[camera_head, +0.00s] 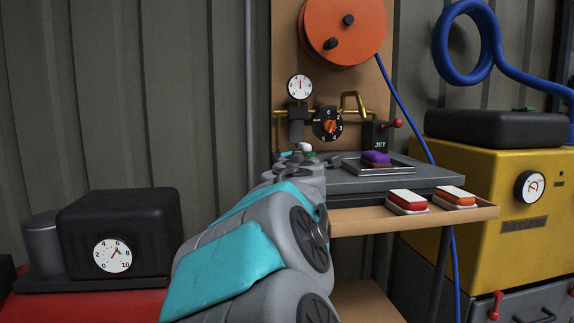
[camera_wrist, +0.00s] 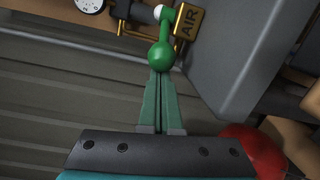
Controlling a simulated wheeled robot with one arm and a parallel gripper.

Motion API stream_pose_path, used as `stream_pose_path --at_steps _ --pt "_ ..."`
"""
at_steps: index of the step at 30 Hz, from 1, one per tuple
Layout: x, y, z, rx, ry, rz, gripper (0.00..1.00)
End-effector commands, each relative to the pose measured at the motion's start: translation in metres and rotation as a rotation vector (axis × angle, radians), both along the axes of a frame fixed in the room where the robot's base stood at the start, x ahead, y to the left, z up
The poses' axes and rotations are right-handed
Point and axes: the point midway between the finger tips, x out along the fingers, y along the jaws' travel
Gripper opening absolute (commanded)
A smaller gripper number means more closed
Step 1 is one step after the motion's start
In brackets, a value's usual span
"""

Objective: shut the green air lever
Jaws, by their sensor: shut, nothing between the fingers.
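The green air lever (camera_wrist: 163,40) shows at the top middle of the wrist view, a short arm with a round green knob at its near end. A white cap is at its far end, beside a brass-edged box marked AIR (camera_wrist: 187,24). My gripper (camera_wrist: 158,74) is shut and empty, its green fingers side by side. Their tips are at the knob in the picture; I cannot tell whether they touch it. In the head view my arm hides most of the gripper and lever.
The bench (camera_head: 450,184) holds a purple block (camera_head: 376,158) in a tray. A red JET lever (camera_head: 391,124), a rotary dial (camera_head: 328,124) and a gauge (camera_head: 300,87) stand behind. A red round thing (camera_wrist: 252,148) is close by in the wrist view.

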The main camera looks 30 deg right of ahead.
Motion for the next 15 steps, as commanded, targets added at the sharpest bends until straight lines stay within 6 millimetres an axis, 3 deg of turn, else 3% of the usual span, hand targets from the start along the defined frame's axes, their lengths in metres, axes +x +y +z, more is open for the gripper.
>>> stream_pose_path --at_steps 15 --pt "-0.018 -0.014 0.002 0.004 0.000 0.210 0.00"
